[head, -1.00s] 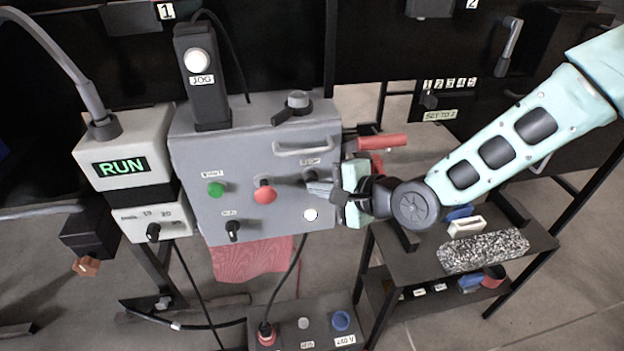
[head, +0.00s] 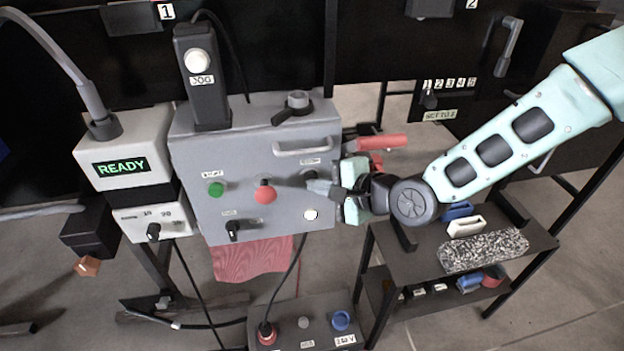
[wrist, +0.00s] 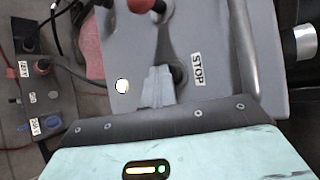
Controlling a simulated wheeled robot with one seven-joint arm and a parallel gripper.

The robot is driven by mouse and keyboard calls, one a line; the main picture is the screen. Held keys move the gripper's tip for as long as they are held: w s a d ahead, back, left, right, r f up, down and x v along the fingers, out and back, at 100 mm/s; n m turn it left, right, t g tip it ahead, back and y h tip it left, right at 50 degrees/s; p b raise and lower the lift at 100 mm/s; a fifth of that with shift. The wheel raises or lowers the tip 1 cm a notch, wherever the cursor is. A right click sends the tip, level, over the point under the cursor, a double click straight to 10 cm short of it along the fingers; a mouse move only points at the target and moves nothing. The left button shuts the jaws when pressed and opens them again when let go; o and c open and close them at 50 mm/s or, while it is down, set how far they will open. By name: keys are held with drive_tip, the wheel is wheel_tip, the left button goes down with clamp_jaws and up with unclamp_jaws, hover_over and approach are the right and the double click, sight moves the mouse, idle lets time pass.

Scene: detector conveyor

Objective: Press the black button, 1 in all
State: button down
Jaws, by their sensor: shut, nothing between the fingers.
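The black button (head: 311,176) sits on the right part of the front of the grey control box (head: 190,150), below a small label. In the wrist view the button (wrist: 179,72) is beside a STOP label and partly hidden by my fingers. My gripper (head: 309,185) is shut and empty, with its fingertips at the panel close to the button; it also shows in the wrist view (wrist: 158,72). I cannot tell whether the fingertips touch the button. A display (head: 121,167) at the left reads READY in green.
A green button (head: 215,189), a red mushroom button (head: 265,192), a white round part (head: 311,214) and a black knob (head: 233,226) share the panel. A red handle (head: 382,142) sticks out at the box's right. A dark cart (head: 545,243) holds loose parts.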

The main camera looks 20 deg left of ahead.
drive_tip(key=shift+s+d, duration=0.45)
drive_tip(key=shift+s, duration=0.25)
drive_tip(key=shift+s+d, duration=0.45)
drive_tip(key=shift+s, duration=0.25)
drive_tip(key=shift+s+d, duration=0.4)
drive_tip(key=shift+s, duration=0.35)
drive_tip(key=shift+s+d, duration=0.45)
drive_tip(key=shift+s, duration=0.25)
drive_tip(key=s+d+r+n+g+h+p, duration=0.1)
drive_tip(key=s+d+r+n+h, duration=0.3)
drive_tip(key=d, duration=0.4)
drive_tip(key=s+d+r+n+g+h+p, duration=0.1)
drive_tip(key=s+d+r+n+h+p, duration=0.1)
drive_tip(key=s+d+r+n, duration=0.4)
drive_tip(key=s+d+r+n+g+h+p, duration=0.2)
drive_tip(key=s+d+r+n+h, duration=0.3)
drive_tip(key=d, duration=0.7)
drive_tip(key=shift+s+h+p, duration=0.3)
drive_tip(key=shift+s, duration=0.1)
